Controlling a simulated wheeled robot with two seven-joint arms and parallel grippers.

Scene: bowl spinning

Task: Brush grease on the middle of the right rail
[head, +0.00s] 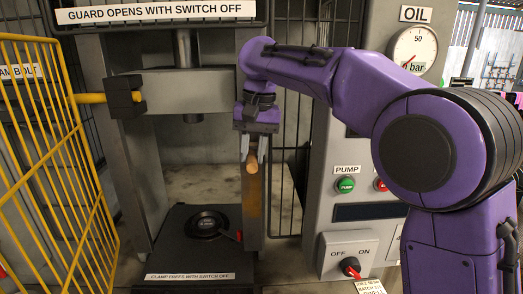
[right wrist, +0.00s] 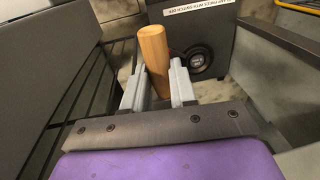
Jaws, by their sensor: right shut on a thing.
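My right gripper (head: 257,150) is shut on the round wooden handle of the brush (head: 252,161), in front of the right rail (head: 254,225). The right rail is a grey upright post of the press, with a brownish-yellow tint on its front face below the handle. In the right wrist view the handle (right wrist: 155,55) stands tilted between the two grey fingers of the gripper (right wrist: 157,85). The bristles are hidden, and I cannot tell whether they touch the rail. The left rail (head: 140,165) stands across the press opening. My left gripper is not in view.
A yellow mesh guard (head: 45,150) stands open at the left. The black press bed (head: 185,255) carries a round dark fixture (head: 206,224). A control panel with a green pump button (head: 345,185), a red-handled switch (head: 350,266) and an oil gauge (head: 412,50) is at the right.

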